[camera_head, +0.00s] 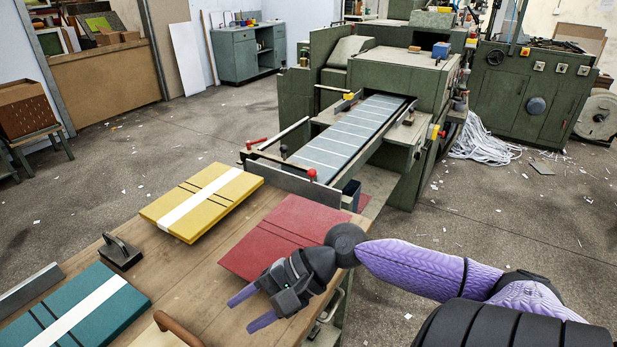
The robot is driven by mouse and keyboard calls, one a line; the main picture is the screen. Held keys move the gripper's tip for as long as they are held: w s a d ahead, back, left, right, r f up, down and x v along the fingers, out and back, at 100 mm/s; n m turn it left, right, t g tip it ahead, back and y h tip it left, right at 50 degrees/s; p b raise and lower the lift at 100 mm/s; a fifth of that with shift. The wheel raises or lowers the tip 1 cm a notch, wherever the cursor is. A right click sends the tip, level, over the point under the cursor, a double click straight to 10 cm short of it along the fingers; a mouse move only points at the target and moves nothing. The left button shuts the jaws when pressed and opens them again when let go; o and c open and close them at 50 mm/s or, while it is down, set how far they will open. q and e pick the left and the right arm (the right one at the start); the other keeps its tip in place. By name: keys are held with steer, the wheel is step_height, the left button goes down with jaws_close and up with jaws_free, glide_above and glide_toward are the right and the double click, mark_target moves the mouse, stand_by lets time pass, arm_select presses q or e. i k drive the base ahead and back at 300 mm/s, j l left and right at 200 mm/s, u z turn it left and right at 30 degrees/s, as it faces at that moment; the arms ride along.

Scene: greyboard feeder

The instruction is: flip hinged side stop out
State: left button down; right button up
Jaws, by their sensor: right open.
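The green feeder machine (402,75) stands beyond the table, with a grey feed bed (345,138) crossed by white lines. A grey metal plate (290,180) runs along the near end of the bed. A red-tipped lever (256,142) is at its left corner, and a red knob (312,174) stands near its right part. I cannot tell for sure which part is the hinged side stop. My right gripper (243,312) is open and empty above the table, near the red board stack, well short of the feeder. My left gripper is not in view.
The wooden table (190,290) carries a yellow stack (215,185), a red stack (275,228), a teal stack (105,315) and a black handled block (119,252). A white rod (283,133) sticks out along the bed's left side. Open floor lies left of the feeder.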

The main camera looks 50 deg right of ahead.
mark_target(326, 195)
steer(key=z, duration=1.6)
